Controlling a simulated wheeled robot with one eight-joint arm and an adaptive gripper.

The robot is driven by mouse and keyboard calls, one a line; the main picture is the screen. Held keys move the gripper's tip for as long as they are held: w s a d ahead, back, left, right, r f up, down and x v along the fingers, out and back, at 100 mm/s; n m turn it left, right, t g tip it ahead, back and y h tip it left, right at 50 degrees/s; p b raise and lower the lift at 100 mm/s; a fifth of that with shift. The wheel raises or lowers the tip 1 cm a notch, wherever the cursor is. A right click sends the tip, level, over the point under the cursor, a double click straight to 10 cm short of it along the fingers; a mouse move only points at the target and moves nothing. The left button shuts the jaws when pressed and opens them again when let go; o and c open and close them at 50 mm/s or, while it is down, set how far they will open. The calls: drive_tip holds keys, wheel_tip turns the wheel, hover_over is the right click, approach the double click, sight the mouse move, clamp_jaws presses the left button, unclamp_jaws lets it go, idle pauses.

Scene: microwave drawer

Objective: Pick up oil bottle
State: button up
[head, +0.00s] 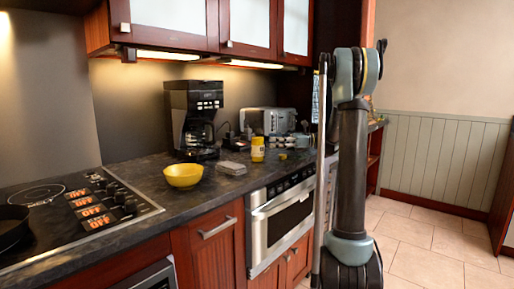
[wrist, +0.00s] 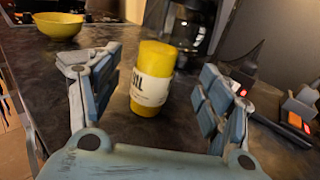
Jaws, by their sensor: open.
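The oil bottle is yellow with a white label that reads "OIL" in part. In the head view the bottle (head: 258,150) stands upright on the dark counter, right of the yellow bowl. In the wrist view the bottle (wrist: 154,66) shows between the two fingers of my gripper (wrist: 152,76), a little beyond the palm. The gripper is open, with a gap on each side of the bottle, and I see no contact. In the head view my arm stands at the right; I cannot make out the gripper there.
A yellow bowl (head: 183,176) sits near the counter's front edge. A black coffee maker (head: 193,115) and a toaster (head: 267,121) stand behind. A grey box (head: 231,168) lies left of the bottle. Small dark and orange items (wrist: 298,108) lie right of my gripper.

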sight(257, 139)
drive_tip(key=shift+s+a+r, duration=0.1)
drive_tip(key=shift+s+a, duration=0.05)
drive_tip(key=shift+a, duration=1.8)
drive_tip(key=shift+s+a, duration=0.1)
drive_tip(key=shift+a, duration=1.8)
drive_tip(key=c, duration=1.4)
drive_tip(key=shift+o, duration=0.2)
drive_tip(key=shift+r, duration=0.1)
